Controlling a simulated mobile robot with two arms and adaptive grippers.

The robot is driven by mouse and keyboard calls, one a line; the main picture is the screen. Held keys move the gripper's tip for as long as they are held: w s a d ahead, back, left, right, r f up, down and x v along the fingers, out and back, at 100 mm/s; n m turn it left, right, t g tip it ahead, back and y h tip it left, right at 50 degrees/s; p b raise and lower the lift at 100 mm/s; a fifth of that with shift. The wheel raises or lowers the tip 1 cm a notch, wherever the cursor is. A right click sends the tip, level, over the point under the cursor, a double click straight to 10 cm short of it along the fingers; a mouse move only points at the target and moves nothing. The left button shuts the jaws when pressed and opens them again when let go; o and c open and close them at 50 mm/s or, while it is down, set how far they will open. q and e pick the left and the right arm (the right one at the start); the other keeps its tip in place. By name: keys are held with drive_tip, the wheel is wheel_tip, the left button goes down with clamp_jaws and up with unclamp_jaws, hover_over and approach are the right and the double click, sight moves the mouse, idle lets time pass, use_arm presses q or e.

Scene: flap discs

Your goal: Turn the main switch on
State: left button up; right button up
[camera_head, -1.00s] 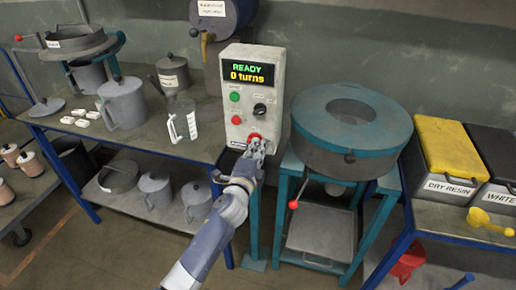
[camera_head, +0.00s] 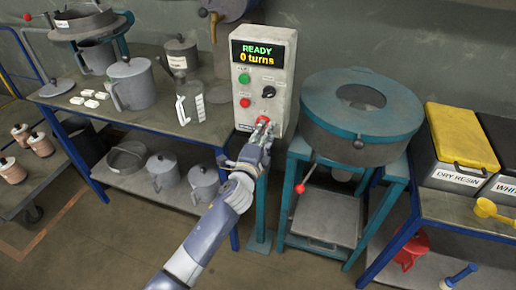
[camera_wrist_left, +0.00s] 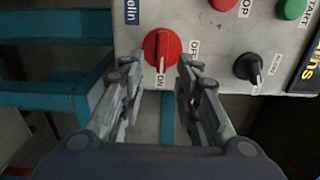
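The control box (camera_head: 274,50) has a lit display (camera_head: 258,54) reading READY, 0 turns. The main switch (camera_wrist_left: 162,48) is a red rotary knob low on its front, and its white mark points toward the ON label in the left wrist view. In the head view the red switch (camera_head: 263,119) is partly hidden by my fingers. My left gripper (camera_wrist_left: 160,82) is open, with one finger to each side just short of the knob and a gap to it. It also shows in the head view (camera_head: 264,127). My right gripper is not in view.
A black knob (camera_wrist_left: 248,67), a red STOP button (camera_wrist_left: 222,4) and a green START button (camera_wrist_left: 292,8) are close by. A grey round machine (camera_head: 360,115) on a teal stand is at the right. A table (camera_head: 180,128) with pitchers is at the left.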

use_arm(q)
drive_tip(key=v, duration=1)
drive_tip(key=shift+s, duration=0.4)
drive_tip(key=shift+a, duration=0.1)
drive_tip(key=s+a+f+n+g+y, duration=0.1)
drive_tip(key=s+a+f+n+g, duration=0.25)
drive_tip(key=f, duration=0.85)
drive_tip(key=s+a+f+n+g+y, duration=0.2)
drive_tip(key=s+a+f, duration=0.2)
drive_tip(key=f, duration=0.8)
drive_tip(key=s+a+f+n+g+y, duration=0.1)
drive_tip(key=s+a+f+n+g, duration=0.2)
drive_tip(key=f, duration=0.9)
drive_tip(key=s+a+f+n+g+y, duration=0.1)
drive_tip(key=s+a+f+n+g, duration=0.2)
drive_tip(key=s+f, duration=0.6)
drive_tip(key=s+a+f+n+g, duration=0.1)
drive_tip(key=s+a+f+n, duration=0.4)
drive_tip(key=s, duration=0.6)
drive_tip(key=s+a+f+n+g, duration=0.1)
drive_tip(key=s+f+g, duration=0.1)
drive_tip(key=s, duration=0.8)
drive_tip(key=s+a+f+n+g+p, duration=0.1)
drive_tip(key=s+f, duration=0.4)
drive_tip(key=s, duration=0.5)
drive_tip(key=shift+s+a+n+g+y, duration=0.35)
drive_tip(key=shift+a+n, duration=0.1)
drive_tip(key=shift+a, duration=0.15)
